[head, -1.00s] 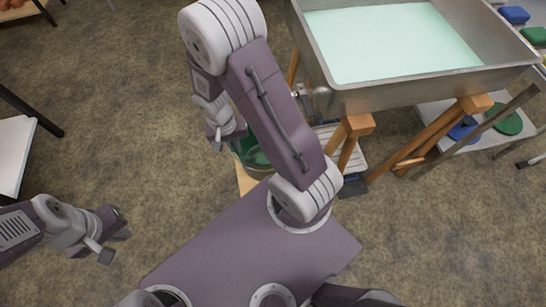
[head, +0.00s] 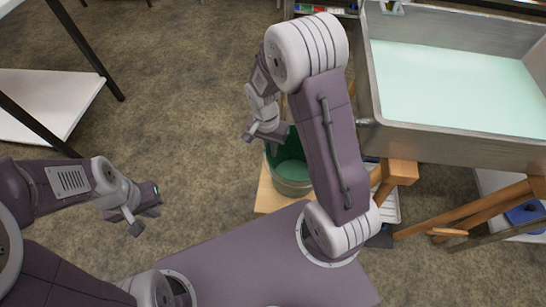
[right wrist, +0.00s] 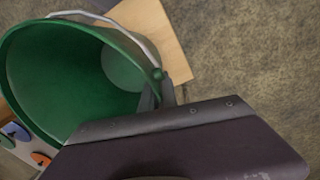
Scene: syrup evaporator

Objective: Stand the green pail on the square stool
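The green pail (head: 291,172) is partly behind my right arm in the head view. It overlaps the light wooden square stool (head: 269,196); I cannot tell whether its base touches the top. In the right wrist view the pail (right wrist: 70,75) shows its open mouth and pale handle, with a corner of the stool (right wrist: 160,32) beyond. My right gripper (head: 265,132) is at the pail's rim. In the right wrist view its narrow fingers (right wrist: 159,95) lie close together on either side of the rim. My left gripper (head: 146,218) is empty with its fingers apart, well left of the pail.
A metal evaporator pan (head: 450,130) with pale liquid stands on wooden legs (head: 398,174) at the right, close to my right arm. A white-topped table (head: 45,100) with dark legs is at the upper left. The floor between is clear.

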